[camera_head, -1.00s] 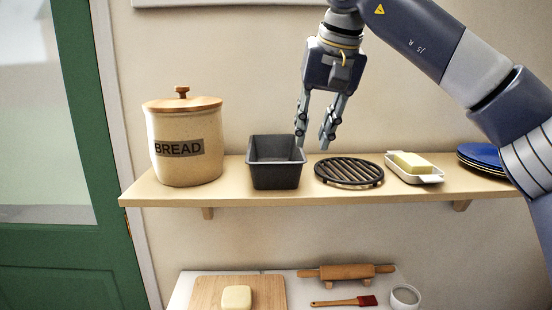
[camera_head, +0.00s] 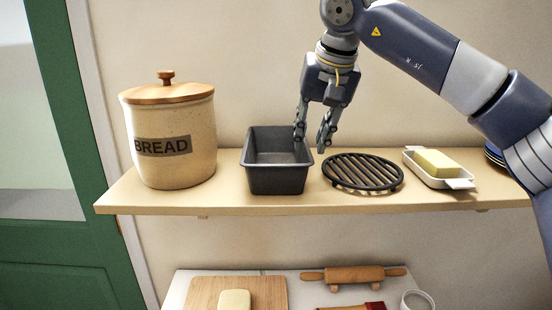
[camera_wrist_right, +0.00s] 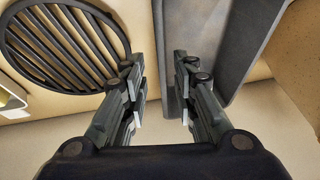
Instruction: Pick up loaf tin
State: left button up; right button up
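The loaf tin (camera_head: 277,181) is a dark grey, open rectangular pan standing upright on the shelf. My right gripper (camera_head: 311,146) points down at the tin's right side, its fingers open. In the head view the left-hand finger overlaps the tin's right rim and the other finger is outside it. In the right wrist view the open fingers (camera_wrist_right: 160,95) show with the tin's wall (camera_wrist_right: 213,45) close by, the rim edge running between them. Whether a finger touches the tin I cannot tell. My left gripper is not in view.
A bread crock (camera_head: 172,130) stands left of the tin. A round black trivet (camera_head: 362,172) lies close on the right, also in the wrist view (camera_wrist_right: 62,45). A butter dish (camera_head: 440,170) and blue plates (camera_head: 493,156) are further right on the shelf (camera_head: 225,203). A lower surface holds a rolling pin (camera_head: 354,274).

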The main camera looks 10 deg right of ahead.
aim_at(303, 149)
jog(key=p+x, duration=0.1)
jog(key=x, duration=0.1)
jog(key=p+x, duration=0.1)
jog(key=x, duration=0.2)
jog(key=shift+w+a+r, duration=0.2)
jog(key=shift+w+r, duration=0.05)
jog(key=shift+w, duration=0.1)
jog(key=shift+f, duration=0.25)
grip_shut()
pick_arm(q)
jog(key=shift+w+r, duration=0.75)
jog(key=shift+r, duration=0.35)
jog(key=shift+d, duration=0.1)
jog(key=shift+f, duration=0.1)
pick_arm(e)
jog(key=shift+r, duration=0.2)
